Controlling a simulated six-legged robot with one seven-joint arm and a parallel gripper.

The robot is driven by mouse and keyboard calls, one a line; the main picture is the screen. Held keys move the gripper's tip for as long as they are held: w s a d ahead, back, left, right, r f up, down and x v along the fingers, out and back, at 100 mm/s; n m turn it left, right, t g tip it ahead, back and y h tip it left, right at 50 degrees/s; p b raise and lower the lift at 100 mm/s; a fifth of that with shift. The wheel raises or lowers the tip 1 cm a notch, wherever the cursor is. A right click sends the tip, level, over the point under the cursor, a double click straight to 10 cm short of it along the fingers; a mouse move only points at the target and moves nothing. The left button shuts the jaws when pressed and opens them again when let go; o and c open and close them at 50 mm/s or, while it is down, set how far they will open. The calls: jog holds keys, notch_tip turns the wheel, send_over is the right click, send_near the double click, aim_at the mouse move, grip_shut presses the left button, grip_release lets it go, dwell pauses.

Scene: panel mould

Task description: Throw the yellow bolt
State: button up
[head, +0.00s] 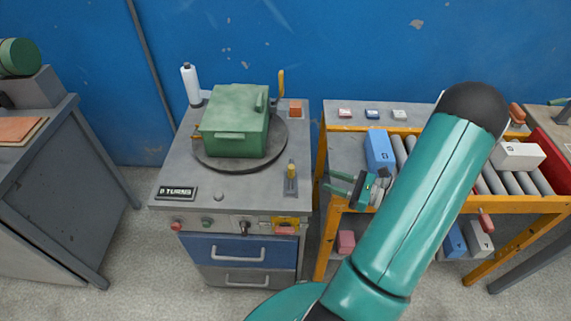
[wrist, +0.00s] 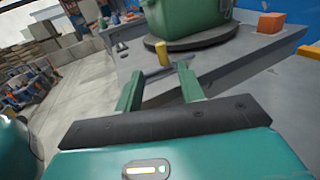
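A yellow-knobbed bolt (head: 291,170) stands on a small grey plate near the front right of the grey bench top. Its yellow knob also shows in the wrist view (wrist: 161,48), ahead of my fingers. A yellow fitting (head: 285,223) is on the bench front below it; I cannot tell whether it belongs to the bolt. My gripper (head: 329,181) is to the right of the bench's right edge, with its green fingers pointing left towards the knob. In the wrist view my gripper (wrist: 157,75) is open, with nothing between the fingers.
A green box-like mould (head: 235,130) sits on a round dark plate (head: 215,162) on the bench, with a yellow handle (head: 281,83) behind it. A white bottle (head: 190,84) and an orange block (head: 295,107) stand nearby. An orange-framed roller table (head: 448,204) is at right.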

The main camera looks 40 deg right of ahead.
aim_at(291, 167)
jog(key=x, duration=1.4)
jog(key=shift+s, duration=0.1)
grip_shut()
